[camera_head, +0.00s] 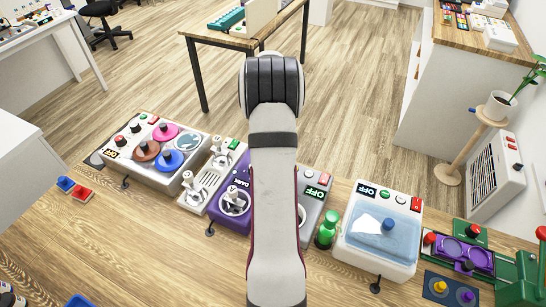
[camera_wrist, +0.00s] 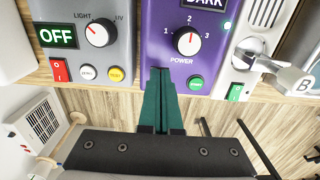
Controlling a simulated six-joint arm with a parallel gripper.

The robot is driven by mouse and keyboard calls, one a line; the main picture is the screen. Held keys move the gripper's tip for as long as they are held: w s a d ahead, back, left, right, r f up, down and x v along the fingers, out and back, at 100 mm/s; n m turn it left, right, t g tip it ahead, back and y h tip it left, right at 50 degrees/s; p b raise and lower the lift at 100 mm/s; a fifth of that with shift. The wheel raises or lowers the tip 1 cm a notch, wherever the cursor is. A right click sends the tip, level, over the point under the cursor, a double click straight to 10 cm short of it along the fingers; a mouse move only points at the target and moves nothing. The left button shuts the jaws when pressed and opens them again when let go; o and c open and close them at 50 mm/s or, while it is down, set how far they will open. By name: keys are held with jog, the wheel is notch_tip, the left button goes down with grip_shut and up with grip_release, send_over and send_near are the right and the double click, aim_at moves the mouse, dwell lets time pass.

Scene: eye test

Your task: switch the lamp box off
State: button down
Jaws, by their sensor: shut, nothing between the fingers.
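Two boxes lie ahead of my gripper (camera_wrist: 160,72), and neither carries a readable lamp label. The purple box (camera_wrist: 160,20) has a display reading DARK, a small green light, a white POWER knob (camera_wrist: 187,41) marked 1 to 3 and a green button (camera_wrist: 195,84). The grey box (camera_wrist: 120,60) has a display reading OFF, a LIGHT/UV knob (camera_wrist: 100,33), a red rocker (camera_wrist: 59,71) and two round buttons. In the head view the purple box (camera_head: 232,222) and grey box (camera_head: 311,210) are partly hidden by my arm.
A metal device with a knob marked B (camera_wrist: 302,85) and a green rocker (camera_wrist: 236,92) is right of the purple box. In the head view, a green bottle-like object (camera_head: 326,230) and a blue-topped box (camera_head: 380,235) stand right of my arm. Open floor lies beyond the bench.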

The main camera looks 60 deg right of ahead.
jog(key=shift+f, duration=0.7)
dwell(0.3)
notch_tip(320, 180, up, 7)
dwell(0.6)
jog(key=w+a+r+n, duration=0.2)
jog(key=a+r, duration=0.1)
jog(key=a, duration=0.6)
jog(key=w+a+r+n, duration=0.2)
jog(key=a+r, duration=0.1)
jog(key=a, duration=0.6)
jog(key=w+a+r+n, duration=0.2)
jog(key=a+r, duration=0.1)
jog(key=a, duration=0.6)
jog(key=s+a+n+y, duration=0.1)
jog(key=s+a+n, duration=0.2)
jog(key=s+a, duration=0.4)
jog(key=s+a+f+n, duration=0.1)
jog(key=s+a+n, duration=0.2)
jog(key=s+a, duration=0.3)
jog(key=a, duration=0.5)
jog(key=shift+s+y, duration=0.35)
jog(key=shift+y, duration=0.05)
